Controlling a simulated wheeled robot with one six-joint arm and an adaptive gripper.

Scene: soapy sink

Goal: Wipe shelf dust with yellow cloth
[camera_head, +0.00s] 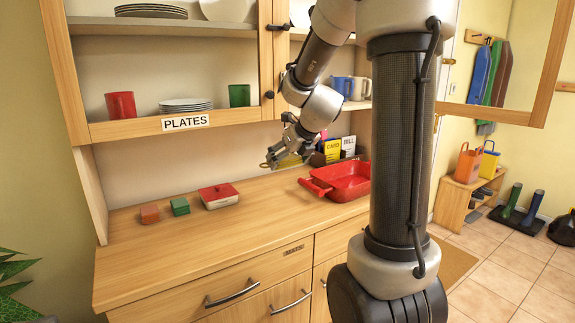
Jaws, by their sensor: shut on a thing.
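My gripper (272,162) is in front of the hutch, above the wooden counter (190,246), with its fingers pointing down and left. It is shut on the yellow cloth (289,161), a small yellow patch mostly hidden behind the fingers and wrist. The lower shelf (235,116), with a PLATES label (185,122), is up and left of my gripper. It bears a red cup (120,105), a stack of plates (186,104) and a green cup (239,95). No dust can be made out at this size.
On the counter are a red tray (345,190), a red-lidded dish (219,196), a green block (180,206) and an orange-brown block (149,213). Yellow CARD (332,149) and white BILL (348,146) holders stand behind the tray. The counter's front left is clear.

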